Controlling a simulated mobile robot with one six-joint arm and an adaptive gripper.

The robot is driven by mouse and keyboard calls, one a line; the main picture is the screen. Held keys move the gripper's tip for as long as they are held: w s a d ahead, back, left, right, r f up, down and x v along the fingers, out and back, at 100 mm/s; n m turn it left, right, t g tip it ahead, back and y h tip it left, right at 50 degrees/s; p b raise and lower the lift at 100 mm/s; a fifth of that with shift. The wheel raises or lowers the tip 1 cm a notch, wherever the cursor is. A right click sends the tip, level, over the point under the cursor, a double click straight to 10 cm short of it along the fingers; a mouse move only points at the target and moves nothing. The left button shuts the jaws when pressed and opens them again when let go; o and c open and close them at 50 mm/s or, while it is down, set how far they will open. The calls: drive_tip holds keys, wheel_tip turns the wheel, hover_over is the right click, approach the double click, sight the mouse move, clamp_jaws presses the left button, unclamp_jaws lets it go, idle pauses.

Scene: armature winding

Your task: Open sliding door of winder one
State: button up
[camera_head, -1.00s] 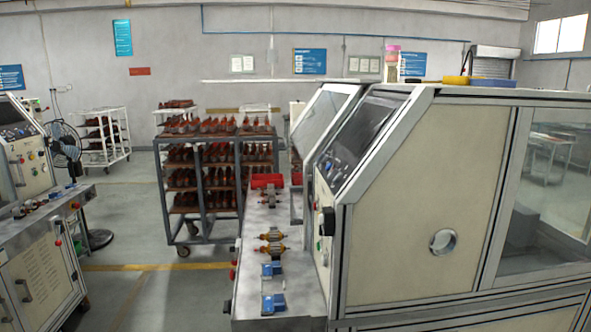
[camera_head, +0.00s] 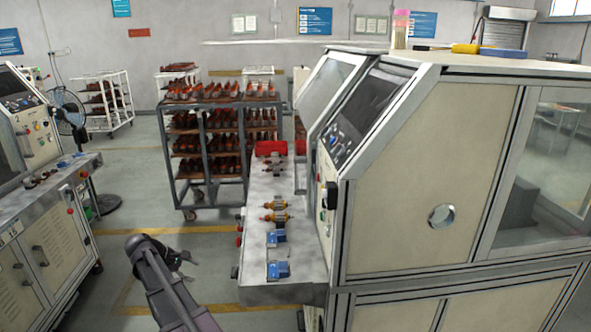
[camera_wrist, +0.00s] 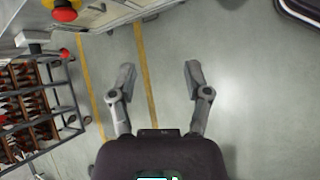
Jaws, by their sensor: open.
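A cream winder with a grey metal frame (camera_head: 425,190) fills the right of the head view. It has a slanted dark panel (camera_head: 375,92), a slanted clear window (camera_head: 330,82) behind that, and a large glass side panel (camera_head: 545,165). I cannot tell which pane is the sliding door, and no winder number is readable on it. My gripper (camera_wrist: 160,75) is open and empty over bare floor in the wrist view. In the head view my dark arm rises at the bottom, left of the winder's bench and apart from it.
A grey bench (camera_head: 270,200) with blue and orange fixtures juts from the winder's left. A second machine (camera_head: 40,225) stands at far left. A rack of brown parts (camera_head: 175,175) stands behind. A red knob (camera_wrist: 65,10) shows in the wrist view.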

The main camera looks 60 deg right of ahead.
drive_tip(key=d+r+n+g+h+p, duration=0.1)
drive_tip(key=d+r+g, duration=0.2)
drive_tip(key=d+r, duration=0.3)
drive_tip(key=d+r+n+g+h+p, duration=0.1)
drive_tip(key=d+r, duration=0.6)
drive_tip(key=d, duration=0.9)
drive_tip(key=d+r+n+g+h+p, duration=0.1)
drive_tip(key=d+r+g+p, duration=0.2)
drive_tip(key=d+r+g, duration=0.3)
drive_tip(key=d, duration=0.5)
drive_tip(key=shift+s+d+r+h, duration=0.25)
drive_tip(key=shift+d+h, duration=0.05)
drive_tip(key=shift+d, duration=0.1)
hover_over(295, 190)
drive_tip(key=d, duration=0.1)
drive_tip(key=shift+w, duration=0.2)
clamp_jaws()
